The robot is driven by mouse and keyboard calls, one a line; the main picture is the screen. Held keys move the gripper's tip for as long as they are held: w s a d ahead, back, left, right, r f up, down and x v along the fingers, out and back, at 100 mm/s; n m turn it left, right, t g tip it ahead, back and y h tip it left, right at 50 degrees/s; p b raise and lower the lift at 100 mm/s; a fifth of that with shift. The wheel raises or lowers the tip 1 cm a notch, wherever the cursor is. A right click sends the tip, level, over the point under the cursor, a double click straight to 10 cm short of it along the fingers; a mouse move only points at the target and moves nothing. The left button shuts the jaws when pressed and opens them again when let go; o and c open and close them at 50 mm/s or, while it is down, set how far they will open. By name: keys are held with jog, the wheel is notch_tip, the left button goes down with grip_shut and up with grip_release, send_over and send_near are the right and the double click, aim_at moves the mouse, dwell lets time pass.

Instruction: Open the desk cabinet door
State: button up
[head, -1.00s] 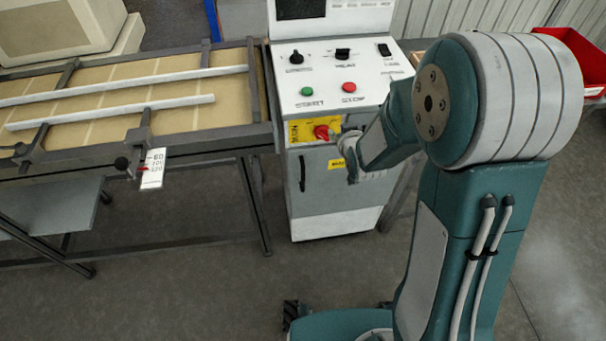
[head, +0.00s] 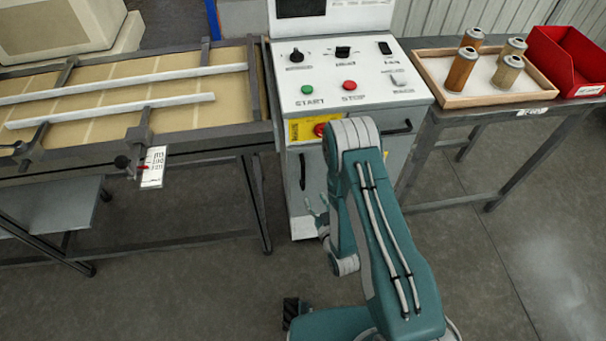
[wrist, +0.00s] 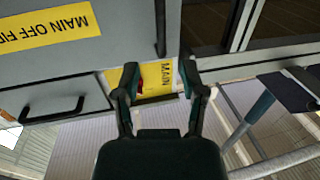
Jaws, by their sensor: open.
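The grey cabinet door (head: 314,180) is on the front of the control desk and looks shut. Its black upright handle (head: 302,172) is near the door's left edge. My gripper (head: 317,208) is low in front of the door, just below and right of the handle in the picture; my arm covers the door's right part. In the wrist view my gripper (wrist: 160,70) is open and empty. The handle (wrist: 160,28) shows there as a dark bar, lined up between the fingers and beyond their tips. The door (wrist: 90,62) carries a yellow label. I cannot tell the remaining distance.
A yellow panel with a red knob (head: 320,130) sits above the door. A drawer handle (head: 397,128) is to its right. A bench (head: 195,145) stands left, and a table with a wooden tray (head: 425,82), several cartridges and a red bin (head: 565,65) stands right. Floor in front is clear.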

aim_at(304, 176)
jog(key=x, duration=1)
jog(key=shift+w+a, duration=0.2)
grip_shut()
